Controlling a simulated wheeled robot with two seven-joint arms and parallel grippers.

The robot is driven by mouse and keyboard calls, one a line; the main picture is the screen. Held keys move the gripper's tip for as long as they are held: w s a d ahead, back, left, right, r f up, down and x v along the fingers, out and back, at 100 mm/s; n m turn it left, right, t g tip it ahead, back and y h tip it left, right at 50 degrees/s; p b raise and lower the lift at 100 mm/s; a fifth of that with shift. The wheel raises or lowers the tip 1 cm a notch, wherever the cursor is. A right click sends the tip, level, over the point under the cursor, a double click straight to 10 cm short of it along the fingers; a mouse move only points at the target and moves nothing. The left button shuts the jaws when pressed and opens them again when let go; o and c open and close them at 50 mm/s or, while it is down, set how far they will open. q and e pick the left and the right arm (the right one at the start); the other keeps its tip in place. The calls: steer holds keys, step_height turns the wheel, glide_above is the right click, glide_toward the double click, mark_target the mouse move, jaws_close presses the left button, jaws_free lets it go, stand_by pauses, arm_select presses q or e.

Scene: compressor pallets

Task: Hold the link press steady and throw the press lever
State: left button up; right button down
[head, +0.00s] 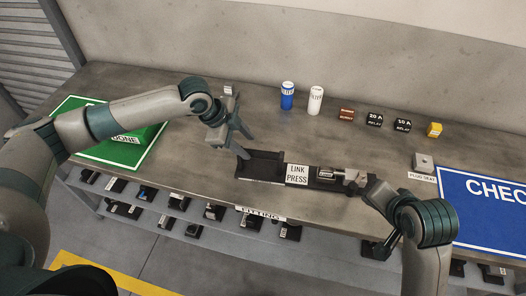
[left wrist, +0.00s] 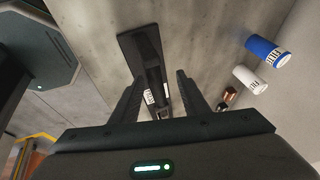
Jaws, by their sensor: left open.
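The link press (head: 262,166), a long black fixture with a white "LINK PRESS" label (head: 297,174), lies along the bench's front edge. Its metal mechanism (head: 345,178) is at the right end; I cannot make out the lever clearly there. My left gripper (head: 245,141) is open and empty above the press's left end. In the left wrist view the black press (left wrist: 143,48) shows beyond and between the two open fingers (left wrist: 160,98). My right gripper (head: 374,196) is at the press's right end, close to the mechanism; its fingers are partly hidden and contact is unclear.
Behind the press stand a blue can (head: 287,96), a white can (head: 316,100), a brown block (head: 346,114), black relays (head: 374,120) and a yellow block (head: 434,130). A green mat (head: 85,150) lies left, a blue board (head: 485,205) right. Small parts sit on the shelf below.

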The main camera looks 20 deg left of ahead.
arm_select(q)
steer(key=shift+v, duration=1.45)
steer(key=shift+f, duration=0.1)
